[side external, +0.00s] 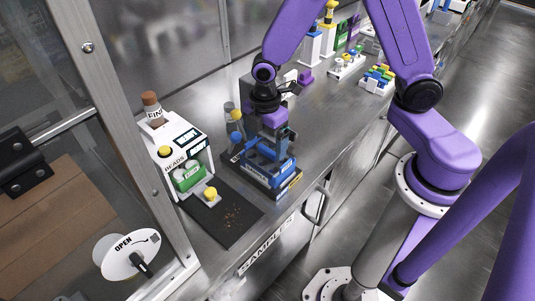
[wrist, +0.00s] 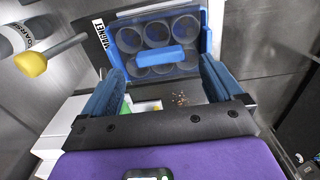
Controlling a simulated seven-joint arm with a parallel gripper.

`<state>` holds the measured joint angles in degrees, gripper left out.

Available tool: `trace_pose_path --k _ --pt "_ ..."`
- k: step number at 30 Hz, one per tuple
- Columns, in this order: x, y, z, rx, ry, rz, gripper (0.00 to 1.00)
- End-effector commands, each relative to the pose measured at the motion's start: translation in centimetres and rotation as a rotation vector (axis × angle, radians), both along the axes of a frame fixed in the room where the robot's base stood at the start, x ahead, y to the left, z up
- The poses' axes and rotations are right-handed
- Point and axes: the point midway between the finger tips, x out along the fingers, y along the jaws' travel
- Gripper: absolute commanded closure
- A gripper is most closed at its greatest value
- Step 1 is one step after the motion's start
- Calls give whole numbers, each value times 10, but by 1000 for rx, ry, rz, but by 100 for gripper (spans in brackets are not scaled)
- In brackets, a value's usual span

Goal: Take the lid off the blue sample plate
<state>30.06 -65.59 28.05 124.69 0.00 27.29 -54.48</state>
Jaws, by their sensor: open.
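The blue sample plate (side external: 262,172) sits on a dark base near the front edge of the steel bench. In the wrist view the plate (wrist: 208,42) has a blue frame with several round wells. A clear lid covers it, with a blue bar handle (wrist: 160,58) across its middle. My gripper (wrist: 161,66) is open and empty, one finger at the left and one at the right of the handle. In the side view my gripper (side external: 269,145) points down just over the plate and partly hides it. Whether the fingers touch the lid cannot be told.
A white bead dispenser (side external: 197,143) with a yellow knob (side external: 210,193) stands left of the plate. A dark mat (side external: 228,222) with scattered brown beads lies in front of it. Coloured racks (side external: 377,78) stand farther back.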

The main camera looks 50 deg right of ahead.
Motion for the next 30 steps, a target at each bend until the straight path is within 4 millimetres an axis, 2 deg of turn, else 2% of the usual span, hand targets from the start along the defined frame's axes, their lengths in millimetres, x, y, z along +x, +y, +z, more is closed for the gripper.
trace_pose_path --k 6,16,17,22,30 --pt "-1 -1 -24 -1 2 0 6" --pt "-1 0 -29 0 0 0 6" --pt "-1 0 -29 0 0 0 10" --pt "-1 0 -29 0 0 0 65" --pt "-1 0 -29 0 -1 0 66"
